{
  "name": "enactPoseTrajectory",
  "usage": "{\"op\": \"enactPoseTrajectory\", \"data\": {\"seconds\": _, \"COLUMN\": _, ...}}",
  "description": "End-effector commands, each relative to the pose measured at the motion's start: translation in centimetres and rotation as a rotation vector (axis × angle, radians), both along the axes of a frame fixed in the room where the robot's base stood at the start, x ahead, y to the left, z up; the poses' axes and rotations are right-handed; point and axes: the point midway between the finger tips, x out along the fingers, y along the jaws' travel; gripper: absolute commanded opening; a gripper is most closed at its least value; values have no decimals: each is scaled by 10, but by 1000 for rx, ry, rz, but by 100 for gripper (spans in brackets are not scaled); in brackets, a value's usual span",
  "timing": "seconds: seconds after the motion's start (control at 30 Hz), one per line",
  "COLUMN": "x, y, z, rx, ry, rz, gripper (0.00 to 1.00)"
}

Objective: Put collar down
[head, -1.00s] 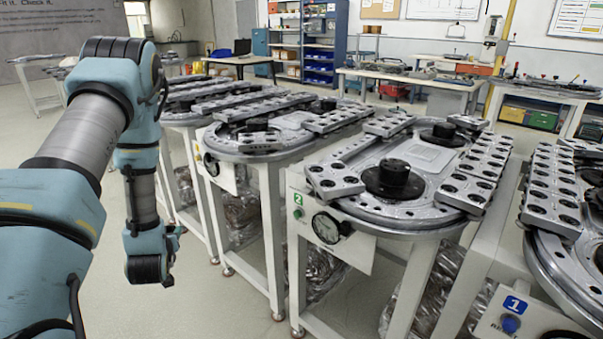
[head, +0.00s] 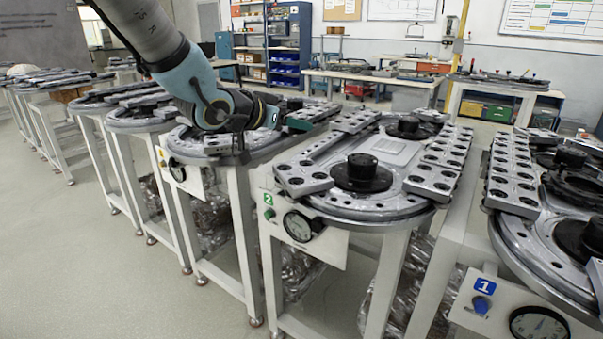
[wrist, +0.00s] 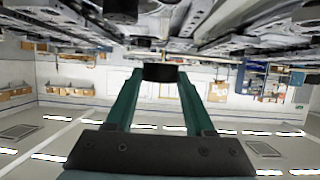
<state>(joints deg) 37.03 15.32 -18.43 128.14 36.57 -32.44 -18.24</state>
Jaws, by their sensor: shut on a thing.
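My gripper (wrist: 160,75) has two green fingers shut on a black collar (wrist: 160,72), seen edge-on in the wrist view. In the head view my gripper (head: 312,113) reaches over the track table left of station 2, its fingers pointing right. The collar is not clear there. Station 2's track table (head: 330,205) has a black hub (head: 362,173) at its near end and another (head: 408,128) at its far end. I cannot tell whether collars sit on these hubs.
Station 1's table (head: 515,235) stands close on the right, with black round parts (head: 570,157) on top. Grey drilled blocks (head: 303,180) line the track edges. More track tables (head: 125,118) run off to the left. The floor (head: 90,250) at front left is clear.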

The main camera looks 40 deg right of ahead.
Motion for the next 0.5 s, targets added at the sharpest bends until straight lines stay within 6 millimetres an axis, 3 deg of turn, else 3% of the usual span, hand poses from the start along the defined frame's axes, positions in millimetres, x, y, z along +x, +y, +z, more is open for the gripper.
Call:
{"op": "enactPoseTrajectory", "data": {"seconds": 0.1, "x": -10, "y": -3, "z": 0, "rx": 1, "ry": 3, "rz": -24, "gripper": 0}}
{"op": "enactPoseTrajectory", "data": {"seconds": 0.3, "x": -12, "y": -4, "z": -36, "rx": 3, "ry": 8, "rz": -27, "gripper": 0}}
{"op": "enactPoseTrajectory", "data": {"seconds": 0.5, "x": -12, "y": -4, "z": -55, "rx": 0, "ry": 4, "rz": -27, "gripper": 0}}
